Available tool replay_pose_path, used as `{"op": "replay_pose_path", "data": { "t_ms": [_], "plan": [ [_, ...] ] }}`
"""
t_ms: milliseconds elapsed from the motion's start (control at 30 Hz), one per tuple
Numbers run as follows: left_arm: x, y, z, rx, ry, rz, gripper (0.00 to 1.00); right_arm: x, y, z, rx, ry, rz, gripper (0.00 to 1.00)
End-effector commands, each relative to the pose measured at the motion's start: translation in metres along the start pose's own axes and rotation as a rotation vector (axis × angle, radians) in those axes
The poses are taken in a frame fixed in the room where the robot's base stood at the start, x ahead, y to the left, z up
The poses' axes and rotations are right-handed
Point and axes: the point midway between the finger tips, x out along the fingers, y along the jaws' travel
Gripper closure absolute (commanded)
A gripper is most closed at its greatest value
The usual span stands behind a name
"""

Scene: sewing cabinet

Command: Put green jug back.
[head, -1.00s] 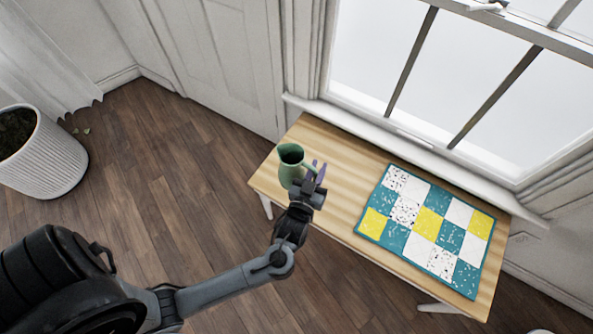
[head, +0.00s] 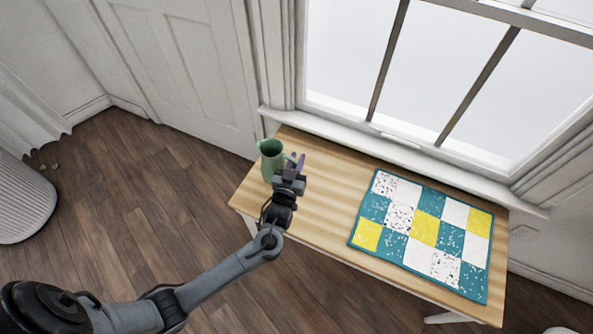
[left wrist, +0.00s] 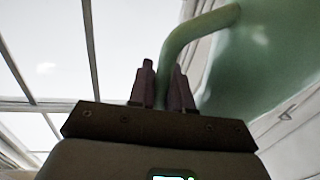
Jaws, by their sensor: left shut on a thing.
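The green jug (head: 272,162) appears over the left end of the wooden table (head: 325,180) in the head view. It looks about upright, with its mouth up and its handle toward the right. My left gripper (head: 296,163) is at the jug's right side, shut on the handle. The left wrist view shows the two dark fingers (left wrist: 164,88) at the lower end of the curved handle (left wrist: 190,38), with the jug's body (left wrist: 262,62) to the right. I cannot tell whether the jug's base touches the table. My right gripper is not in view.
A patchwork quilt (head: 424,232) in teal, white and yellow covers the table's right part. The window sill (head: 400,147) runs along the back edge. Bare tabletop lies between jug and quilt. A white ribbed planter (head: 22,205) stands on the floor at far left.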

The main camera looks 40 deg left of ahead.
Motion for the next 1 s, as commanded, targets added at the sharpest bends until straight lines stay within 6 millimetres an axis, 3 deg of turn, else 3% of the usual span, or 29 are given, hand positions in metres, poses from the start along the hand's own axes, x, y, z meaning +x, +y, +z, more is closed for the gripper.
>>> {"op": "replay_pose_path", "data": {
  "t_ms": [167,433,933,967,1000],
  "plan": [
    [0.002,-0.001,0.006,0.0,0.002,0.0,1.0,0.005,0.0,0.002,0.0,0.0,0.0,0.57],
    [0.002,-0.001,0.038,0.001,0.003,0.002,1.0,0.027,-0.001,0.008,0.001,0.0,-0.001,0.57],
    [0.001,-0.001,0.044,0.0,0.002,0.001,1.0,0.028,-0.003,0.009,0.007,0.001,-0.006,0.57],
    [0.001,-0.001,0.044,0.0,0.0,0.001,0.77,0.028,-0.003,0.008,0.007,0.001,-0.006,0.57],
    [0.001,-0.001,0.044,0.0,0.0,0.001,0.7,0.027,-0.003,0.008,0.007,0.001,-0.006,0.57]
  ]
}}
